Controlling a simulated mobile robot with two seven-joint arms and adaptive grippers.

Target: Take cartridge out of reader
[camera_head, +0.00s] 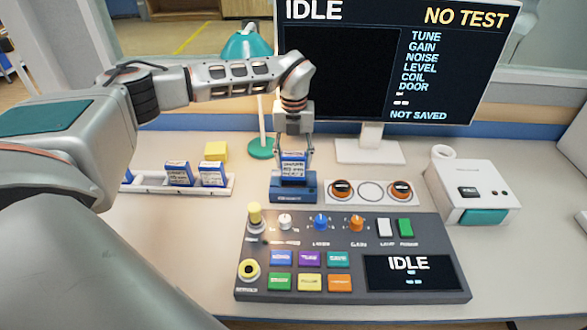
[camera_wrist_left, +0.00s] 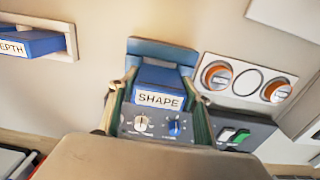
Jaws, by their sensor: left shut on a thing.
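The blue cartridge (camera_head: 294,168) with a white label stands upright at the blue reader (camera_head: 283,192), beyond the console. Its lower end meets the reader's top; I cannot tell how deep it sits. My left gripper (camera_head: 295,152) comes down from above and is shut on the cartridge, one finger on each side. In the left wrist view the cartridge (camera_wrist_left: 159,84) reads "SHAPE" and lies between the fingers of the left gripper (camera_wrist_left: 160,112), with the reader (camera_wrist_left: 162,49) around its far end. My right gripper is in neither view.
A white rack (camera_head: 208,189) with several blue cartridges stands left of the reader, a yellow block (camera_head: 216,151) behind it. A panel with two orange-ringed dials (camera_head: 371,191) is close on the right. The console (camera_head: 300,227) lies in front; the monitor (camera_head: 371,135) and green lamp (camera_head: 262,148) stand behind.

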